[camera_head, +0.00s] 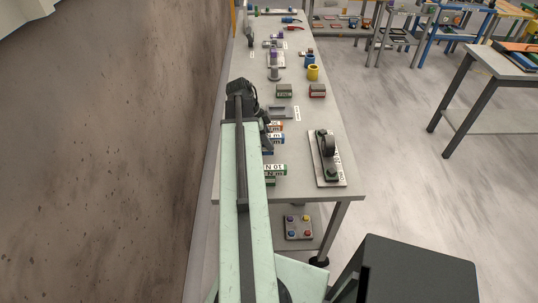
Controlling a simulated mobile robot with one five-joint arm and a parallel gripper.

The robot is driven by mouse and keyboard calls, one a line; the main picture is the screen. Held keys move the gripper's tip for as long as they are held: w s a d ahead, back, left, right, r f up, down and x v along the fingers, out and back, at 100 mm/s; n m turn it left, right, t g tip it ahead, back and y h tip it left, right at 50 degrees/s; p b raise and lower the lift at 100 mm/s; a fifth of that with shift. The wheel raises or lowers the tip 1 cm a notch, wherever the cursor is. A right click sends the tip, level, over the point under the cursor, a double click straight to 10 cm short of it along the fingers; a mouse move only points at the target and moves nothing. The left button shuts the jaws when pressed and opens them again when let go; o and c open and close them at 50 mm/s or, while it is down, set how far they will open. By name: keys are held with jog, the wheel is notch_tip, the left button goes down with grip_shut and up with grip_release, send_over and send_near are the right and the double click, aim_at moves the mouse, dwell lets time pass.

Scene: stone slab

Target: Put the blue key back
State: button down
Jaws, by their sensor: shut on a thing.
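My gripper (242,95) is the dark end of my pale green arm, over the left side of the long grey table (345,178). I see it from behind; its fingertips and what they hold are hidden. No blue key can be made out for certain. Beside my arm on the right, blocks with "N m" lettering stand in a row: an orange one (275,126), a blue one (277,138) and a green one (273,168). My arm covers their left parts. A small blue item (289,19) lies at the table's far end, too small to name.
A white plate with a dark wheel-like device (328,147) stands at the front right. Further back are two small boxes, a yellow cylinder (313,73) and a blue one (310,62). A brown wall (110,150) runs close along the left. A button box (299,227) sits below the table.

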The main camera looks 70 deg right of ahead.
jog(key=shift+f, duration=0.15)
notch_tip(320, 180, down, 4)
jog(key=b, duration=0.3)
jog(key=shift+b, duration=0.35)
jog(key=shift+r, duration=0.25)
jog(key=shift+f, duration=0.25)
jog(key=c, duration=0.9)
grip_release()
jog(key=shift+r, duration=0.15)
jog(key=shift+o, duration=0.2)
jog(key=p+v, duration=1.1)
jog(key=shift+r, duration=0.4)
jog(key=shift+w+a+r+p, duration=0.1)
jog(key=shift+w+r+p, duration=0.15)
jog(key=shift+p, duration=0.15)
jog(key=shift+f, duration=0.1)
